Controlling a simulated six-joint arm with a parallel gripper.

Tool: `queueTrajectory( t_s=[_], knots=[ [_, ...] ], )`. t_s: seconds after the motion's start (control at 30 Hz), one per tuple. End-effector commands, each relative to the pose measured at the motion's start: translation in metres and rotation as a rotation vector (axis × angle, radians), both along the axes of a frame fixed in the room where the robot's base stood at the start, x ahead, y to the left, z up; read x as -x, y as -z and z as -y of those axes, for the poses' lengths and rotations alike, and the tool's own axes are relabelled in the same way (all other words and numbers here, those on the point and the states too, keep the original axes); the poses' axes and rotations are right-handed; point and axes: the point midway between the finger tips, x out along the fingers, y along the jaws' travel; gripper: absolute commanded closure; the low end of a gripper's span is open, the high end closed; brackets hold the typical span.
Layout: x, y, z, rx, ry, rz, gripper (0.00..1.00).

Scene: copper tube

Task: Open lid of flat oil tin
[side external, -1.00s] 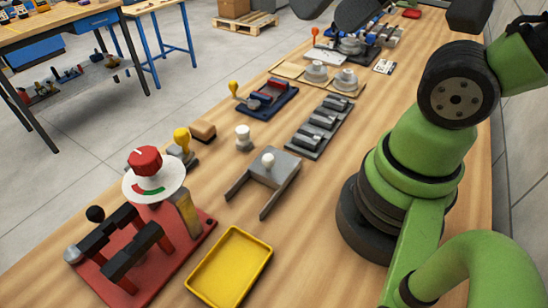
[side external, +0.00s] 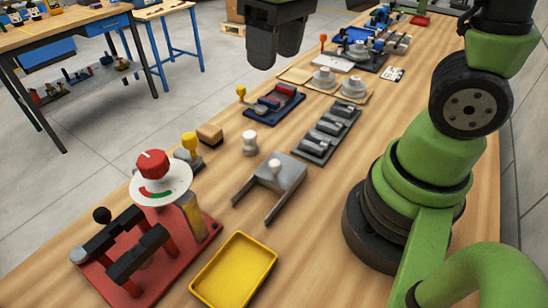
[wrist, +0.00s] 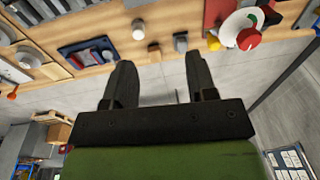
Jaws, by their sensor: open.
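No object is clearly recognisable as a flat oil tin. Two round grey pieces with raised knobs, one left (side external: 324,77) and one right (side external: 354,87), sit on a tan board, but I cannot tell whether either is the tin. A flat grey piece with a white knob (side external: 276,172) and two prongs lies mid-bench. In the wrist view my gripper (wrist: 160,72) points over the bench edge, touching nothing.
A red dial stand (side external: 152,165) and a yellow tray (side external: 236,268) occupy the near bench. A blue-based fixture (side external: 274,103), a grey slotted block (side external: 328,130), a white knob (side external: 250,143) and a wooden block (side external: 210,135) stand between. Bare wood lies right of the grey pieces.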

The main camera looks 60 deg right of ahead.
Motion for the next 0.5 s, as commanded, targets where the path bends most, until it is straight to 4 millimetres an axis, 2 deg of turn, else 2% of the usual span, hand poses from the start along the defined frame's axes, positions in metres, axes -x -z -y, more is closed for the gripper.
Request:
queueTrajectory(
  t_s=[0.1,0.3,0.4,0.5],
  knots=[
    [-0.020,0.033,-0.003,0.050,-0.100,-0.149,0.48],
    [-0.037,0.088,-0.007,0.113,-0.247,-0.350,0.48],
    [-0.040,0.107,-0.008,0.132,-0.296,-0.415,0.48],
    [-0.041,0.118,-0.008,0.143,-0.323,-0.451,0.48]
  ],
)
